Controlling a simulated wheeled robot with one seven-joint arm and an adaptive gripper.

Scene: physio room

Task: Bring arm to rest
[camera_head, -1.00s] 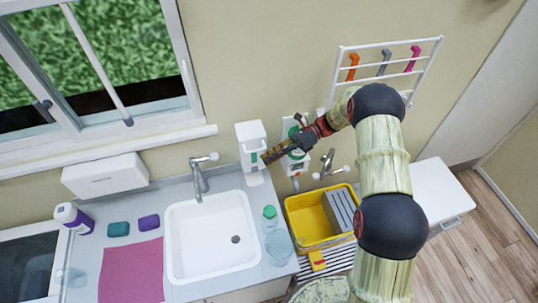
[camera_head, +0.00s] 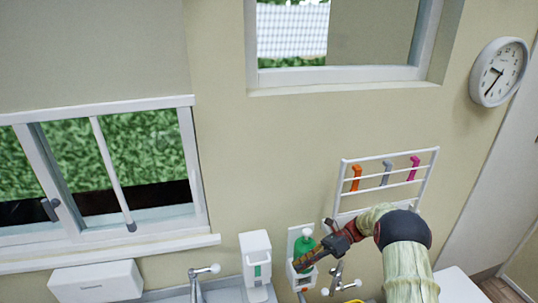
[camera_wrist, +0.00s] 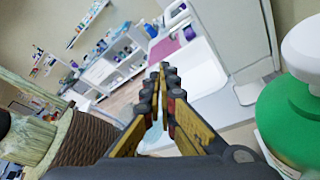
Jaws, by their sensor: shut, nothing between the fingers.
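My arm reaches up from the lower right in the head view. My gripper (camera_head: 305,262) points left and down, in front of the wall by the white dispenser (camera_head: 256,264). In the wrist view my gripper (camera_wrist: 160,75) has its fingertips together and nothing between them. A green bottle with a white top (camera_head: 304,252) sits in a white wall holder just behind my gripper. In the wrist view the green bottle (camera_wrist: 290,120) is close on the right; I cannot tell whether it touches my gripper.
A wall rack (camera_head: 388,178) with orange, grey and pink items hangs above my arm. A tap (camera_head: 197,284) stands at the bottom. A white box (camera_head: 97,283) is at lower left, a clock (camera_head: 498,72) at upper right.

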